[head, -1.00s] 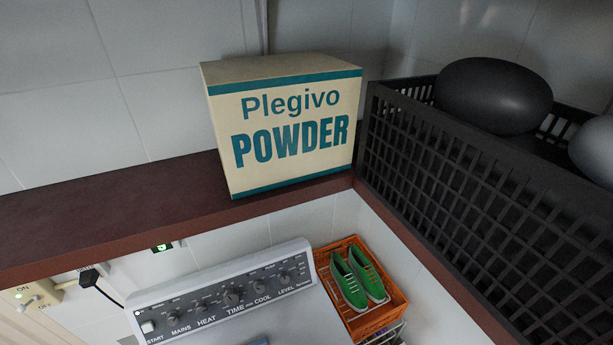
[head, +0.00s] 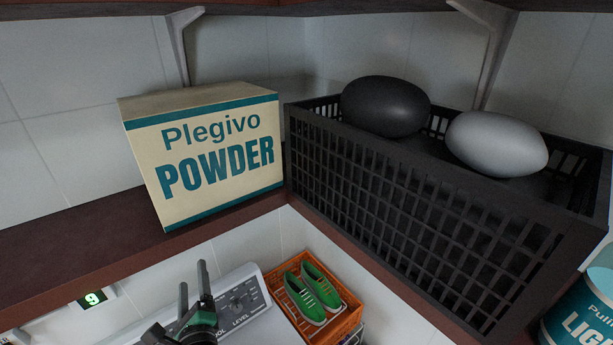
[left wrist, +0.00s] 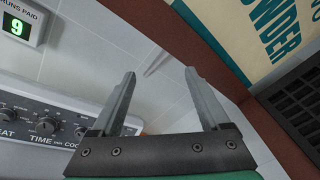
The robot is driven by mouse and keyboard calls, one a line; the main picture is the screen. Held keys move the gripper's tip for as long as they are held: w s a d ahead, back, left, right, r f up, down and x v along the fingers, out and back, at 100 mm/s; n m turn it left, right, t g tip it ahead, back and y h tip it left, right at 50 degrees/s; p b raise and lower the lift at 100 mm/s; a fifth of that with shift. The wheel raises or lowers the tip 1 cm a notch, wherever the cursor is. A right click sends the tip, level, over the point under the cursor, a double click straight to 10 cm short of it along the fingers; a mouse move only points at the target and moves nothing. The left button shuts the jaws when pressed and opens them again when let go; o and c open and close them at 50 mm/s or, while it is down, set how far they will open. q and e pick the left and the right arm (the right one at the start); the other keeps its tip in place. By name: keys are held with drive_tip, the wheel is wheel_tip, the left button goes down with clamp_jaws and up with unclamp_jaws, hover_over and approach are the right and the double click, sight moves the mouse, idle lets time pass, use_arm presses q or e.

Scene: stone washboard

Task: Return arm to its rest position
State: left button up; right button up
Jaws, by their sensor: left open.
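My left gripper (head: 194,292) shows at the bottom of the head view, in front of the washing machine's control panel (head: 241,306) and below the shelf. It points upward. It also shows in the left wrist view (left wrist: 163,102), with its two fingers apart and nothing between them. My right gripper is in neither view.
A dark red shelf (head: 85,240) holds the Plegivo powder box (head: 205,150) and a black basket (head: 400,200) with a black rounded object (head: 386,106) and a grey one (head: 496,143). An orange crate (head: 340,325) holds green shoes (head: 318,284). A teal container (head: 585,310) stands right.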

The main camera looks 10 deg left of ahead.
use_arm(q)
drive_tip(key=s+d+r+n+t+h, duration=0.15)
drive_tip(key=r+n, duration=0.25)
drive_tip(key=r, duration=0.6)
drive_tip(key=s+d+r+n+t, duration=0.1)
drive_tip(key=d+r+n+t, duration=0.2)
drive_tip(key=r, duration=0.7)
drive_tip(key=s+d+r+n+t, duration=0.1)
drive_tip(key=d+r+n+t, duration=0.2)
drive_tip(key=r, duration=0.7)
drive_tip(key=s+d+r+n+t+h, duration=0.3)
drive_tip(key=s+d+r+n+h, duration=0.1)
drive_tip(key=s+r+h, duration=0.15)
drive_tip(key=s+d+r+n+t+h, duration=0.2)
drive_tip(key=s+d+r+n+h, duration=0.1)
drive_tip(key=s+r+n+h, duration=0.3)
wheel_tip(320, 180, down, 25)
drive_tip(key=b, duration=2.6)
drive_tip(key=shift+m+y, duration=0.4)
drive_tip(key=shift+s+a, duration=0.1)
